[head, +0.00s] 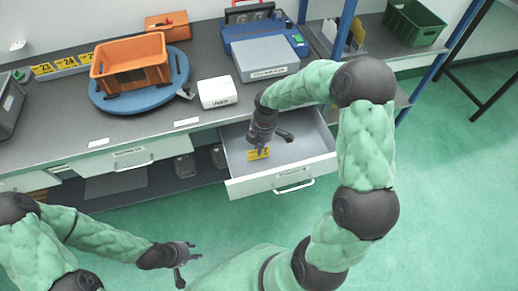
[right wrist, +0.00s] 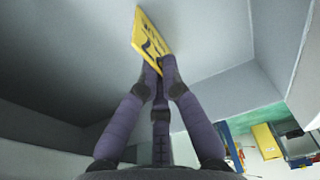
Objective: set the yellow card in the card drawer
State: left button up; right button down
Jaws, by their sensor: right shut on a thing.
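The yellow card (head: 259,154) carries dark printing and is held inside the open card drawer (head: 232,187). My right gripper (head: 262,146) reaches down into the drawer and is shut on the card. In the right wrist view the fingertips (right wrist: 160,72) pinch the lower edge of the yellow card (right wrist: 150,38), with the drawer's grey inside around it. I cannot tell whether the card touches the drawer floor. My left gripper (head: 184,262) is over the green floor at the lower left, empty, with its fingers apart.
An orange crate (head: 131,66) stands on a blue turntable (head: 174,88) on the grey bench. A white box (head: 217,92) and a blue scale (head: 266,60) stand behind the drawer. Numbered yellow cards (head: 64,63) stand in a rack at the back left.

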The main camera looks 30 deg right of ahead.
aim_at(263, 157)
jog(key=shift+f, duration=0.1)
jog(key=c, duration=1.4)
grip_release()
jog(key=r+p, duration=0.1)
jog(key=r, duration=0.3)
jog(key=d+r+p, duration=0.1)
jog(key=r+p, duration=0.1)
jog(key=r, duration=0.2)
jog(key=r+p, duration=0.2)
jog(key=r, duration=0.2)
jog(key=shift+s+d+r, duration=0.15)
jog(key=shift+d, duration=0.05)
